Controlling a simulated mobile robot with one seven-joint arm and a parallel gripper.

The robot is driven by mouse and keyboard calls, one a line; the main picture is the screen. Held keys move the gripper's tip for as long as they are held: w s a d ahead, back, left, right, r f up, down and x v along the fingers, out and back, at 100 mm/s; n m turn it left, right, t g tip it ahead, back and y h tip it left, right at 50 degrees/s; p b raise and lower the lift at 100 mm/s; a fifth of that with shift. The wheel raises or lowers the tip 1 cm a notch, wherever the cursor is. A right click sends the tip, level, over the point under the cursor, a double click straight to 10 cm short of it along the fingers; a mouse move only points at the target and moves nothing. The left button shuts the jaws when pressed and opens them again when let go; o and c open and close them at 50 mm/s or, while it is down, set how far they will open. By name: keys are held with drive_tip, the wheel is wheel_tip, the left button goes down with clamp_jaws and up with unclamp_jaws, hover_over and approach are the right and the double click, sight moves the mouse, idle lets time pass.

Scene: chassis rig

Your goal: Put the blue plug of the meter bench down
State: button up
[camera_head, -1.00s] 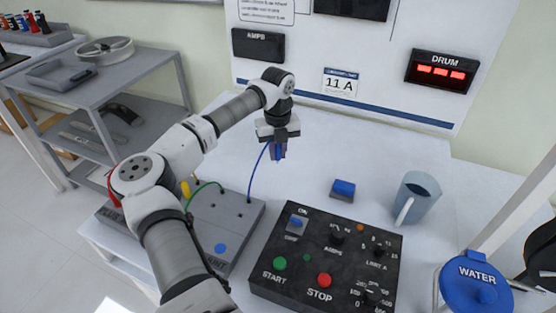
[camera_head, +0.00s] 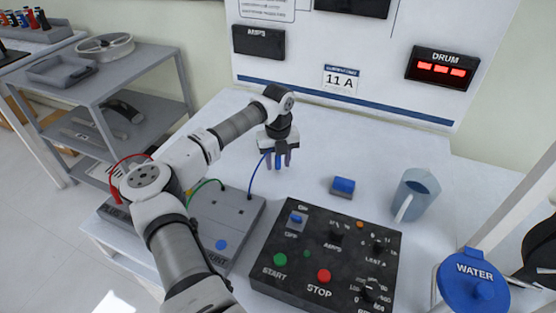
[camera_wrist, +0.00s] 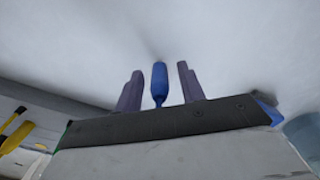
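My gripper (camera_head: 279,163) is low over the white bench top, behind the grey meter box. In the wrist view its two purple-grey fingers (camera_wrist: 158,76) stand apart, with a gap on each side of the blue plug (camera_wrist: 160,82). The plug is between the fingers, apart from both. It also shows as a small blue piece between the fingers in the head view (camera_head: 280,160). Its blue lead (camera_head: 253,180) runs to the meter box (camera_head: 232,213). Whether the plug rests on the bench top (camera_head: 330,150) is hard to tell.
A black control panel (camera_head: 330,250) with START and STOP buttons stands at the front. Right of the gripper are a blue-topped block (camera_head: 343,187) and a grey-blue mug (camera_head: 415,195). A blue WATER lid (camera_head: 474,284) is at the front right.

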drive_tip(key=shift+r, duration=0.1)
wheel_tip(320, 180, up, 12)
drive_tip(key=shift+r+b, duration=0.1)
drive_tip(key=shift+b, duration=1.15)
